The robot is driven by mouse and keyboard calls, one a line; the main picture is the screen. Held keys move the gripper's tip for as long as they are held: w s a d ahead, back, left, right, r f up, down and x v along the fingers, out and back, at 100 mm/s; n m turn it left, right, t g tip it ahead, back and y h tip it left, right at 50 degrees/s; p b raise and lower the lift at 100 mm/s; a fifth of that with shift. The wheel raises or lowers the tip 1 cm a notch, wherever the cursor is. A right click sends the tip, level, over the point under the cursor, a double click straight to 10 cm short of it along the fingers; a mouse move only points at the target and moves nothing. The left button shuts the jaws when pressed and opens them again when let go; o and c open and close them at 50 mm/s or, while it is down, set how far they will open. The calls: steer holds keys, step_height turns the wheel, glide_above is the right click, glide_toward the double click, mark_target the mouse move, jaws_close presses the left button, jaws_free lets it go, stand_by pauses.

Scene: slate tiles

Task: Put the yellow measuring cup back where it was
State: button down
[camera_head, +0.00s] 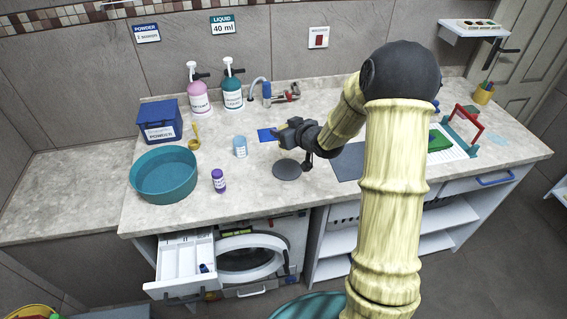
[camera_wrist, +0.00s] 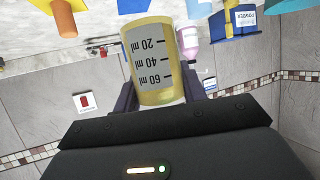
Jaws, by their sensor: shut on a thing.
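My gripper (camera_head: 287,132) is above the middle of the counter, near a blue square (camera_head: 266,135) lying flat there. In the wrist view my gripper (camera_wrist: 161,92) is shut on the yellow measuring cup (camera_wrist: 170,88), with a finger on each side. The cup is see-through yellow with a grey scale marked 20, 40 and 60 ml, and it appears upside down in that picture. A light blue measuring cup (camera_head: 240,147) stands on the counter left of my gripper.
Left are a teal basin (camera_head: 164,176), a blue powder box (camera_head: 160,121), a yellow scoop (camera_head: 194,136) and a purple bottle (camera_head: 218,180). Pump bottles (camera_head: 233,90) stand behind. A grey disc (camera_head: 287,169) lies in front. An orange object (camera_wrist: 66,20) shows in the wrist view.

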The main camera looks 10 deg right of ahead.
steer(key=shift+w+a, duration=0.1)
steer(key=shift+s+a+f, duration=0.1)
steer(key=shift+s+a, duration=0.05)
steer(key=shift+s, duration=0.2)
steer(key=shift+f, duration=2.75)
step_height(320, 180, down, 4)
steer(key=shift+w+f+p, duration=0.1)
steer(key=shift+p, duration=0.45)
steer(key=shift+f, duration=0.25)
steer(key=c, duration=0.8)
jaws_free()
steer(key=shift+r, duration=0.1)
